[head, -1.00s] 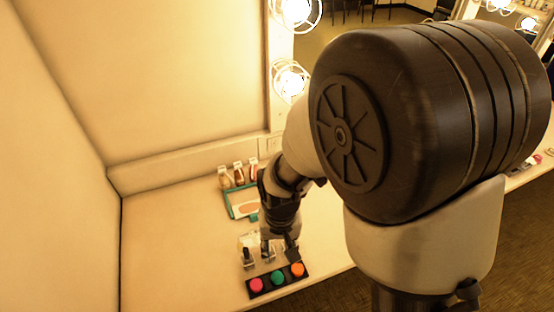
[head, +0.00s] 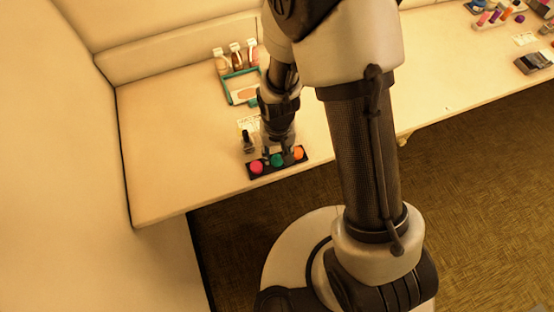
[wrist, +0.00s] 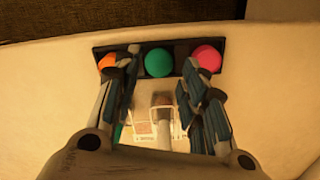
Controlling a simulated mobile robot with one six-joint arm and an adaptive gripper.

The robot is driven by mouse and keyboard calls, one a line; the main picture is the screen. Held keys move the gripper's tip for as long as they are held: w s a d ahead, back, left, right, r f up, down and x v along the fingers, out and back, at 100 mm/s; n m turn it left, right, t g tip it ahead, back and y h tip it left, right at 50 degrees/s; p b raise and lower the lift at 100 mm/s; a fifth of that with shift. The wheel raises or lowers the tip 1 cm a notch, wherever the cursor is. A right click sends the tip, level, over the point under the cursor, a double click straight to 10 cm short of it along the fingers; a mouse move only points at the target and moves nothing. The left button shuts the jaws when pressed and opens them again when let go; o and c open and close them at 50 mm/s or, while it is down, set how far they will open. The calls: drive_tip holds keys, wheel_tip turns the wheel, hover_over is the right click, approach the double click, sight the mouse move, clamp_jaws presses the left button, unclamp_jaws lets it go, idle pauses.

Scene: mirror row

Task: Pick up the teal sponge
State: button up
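The teal sponge (head: 277,160) is a round pad in the middle of a black tray (head: 303,151), between a pink sponge (head: 257,167) on the left and an orange sponge (head: 298,153) on the right. My gripper (head: 279,151) points down at the tray's back side. In the wrist view the teal sponge (wrist: 158,63) shows between the spread fingertips of my gripper (wrist: 159,58), with a gap on each side. The fingertips partly cover the orange sponge (wrist: 107,62) and reach near the pink sponge (wrist: 207,58). The gripper is open and empty. Fingertip height is unclear.
A small dark-capped bottle (head: 248,142) stands close behind the tray. The tray lies near the counter's front edge. Bare counter (head: 175,150) lies to the left, beside a side wall.

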sight(277, 159)
drive_tip(key=f, duration=0.1)
drive_tip(key=f+b, duration=0.1)
drive_tip(key=f, duration=0.1)
drive_tip(key=f+b, duration=0.1)
drive_tip(key=f, duration=0.1)
drive_tip(key=shift+w+a+f, duration=0.1)
drive_tip(key=shift+w, duration=0.3)
drive_tip(key=shift+c, duration=0.5)
drive_tip(key=c, duration=0.4)
